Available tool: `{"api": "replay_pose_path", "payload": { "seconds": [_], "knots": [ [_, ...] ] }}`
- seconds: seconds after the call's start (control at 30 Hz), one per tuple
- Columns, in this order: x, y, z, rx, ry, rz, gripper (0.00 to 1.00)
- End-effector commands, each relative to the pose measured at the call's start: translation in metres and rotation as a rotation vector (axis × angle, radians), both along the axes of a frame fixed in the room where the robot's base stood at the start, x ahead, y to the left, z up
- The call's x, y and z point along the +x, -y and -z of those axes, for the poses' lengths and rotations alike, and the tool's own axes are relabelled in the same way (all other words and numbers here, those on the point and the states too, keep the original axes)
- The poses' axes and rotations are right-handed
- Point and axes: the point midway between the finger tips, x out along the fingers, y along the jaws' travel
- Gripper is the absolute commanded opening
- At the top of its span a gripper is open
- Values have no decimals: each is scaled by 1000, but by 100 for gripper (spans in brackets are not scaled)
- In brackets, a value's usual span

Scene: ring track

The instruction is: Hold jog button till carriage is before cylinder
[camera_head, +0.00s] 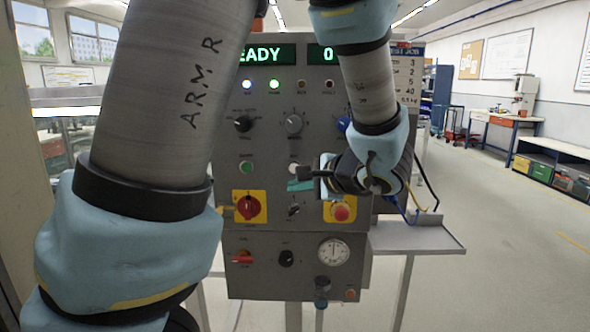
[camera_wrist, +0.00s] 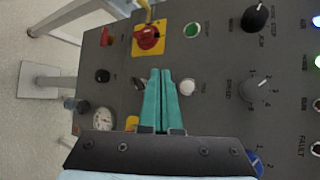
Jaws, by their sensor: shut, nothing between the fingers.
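The grey control panel (camera_head: 270,145) stands ahead with lit displays, the left one reading "EADY" where my arm cuts it off and the right one (camera_head: 328,54) showing 0. A white button (camera_head: 293,168) sits mid-panel, and it also shows in the wrist view (camera_wrist: 187,87); its label is too small to read. A green button (camera_head: 246,167) is to its left. My gripper (camera_wrist: 160,74) is shut and empty, its teal fingers in front of the panel beside the white button; contact cannot be judged. I cannot make out a carriage or cylinder.
A red rotary switch (camera_head: 249,207) and a red mushroom button (camera_head: 341,212) sit on yellow plates near my gripper. Knobs (camera_head: 294,124) are above and a gauge (camera_head: 333,252) below. A small shelf (camera_head: 418,237) juts out at right. Open floor lies further right.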

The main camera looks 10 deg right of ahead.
Motion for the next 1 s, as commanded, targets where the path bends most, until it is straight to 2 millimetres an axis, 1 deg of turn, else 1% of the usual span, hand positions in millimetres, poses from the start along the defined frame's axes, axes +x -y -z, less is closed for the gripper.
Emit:
{"api": "replay_pose_path", "payload": {
  "seconds": [0.17,0.27,0.7,0.83,1.0],
  "knots": [
    [2,0,0,0,-2,-1,0],
    [9,1,1,1,-2,-3,0],
    [66,11,1,1,-2,-3,0],
    [77,14,1,-1,-2,-3,0],
    [85,15,1,0,-2,-2,0]
  ]
}}
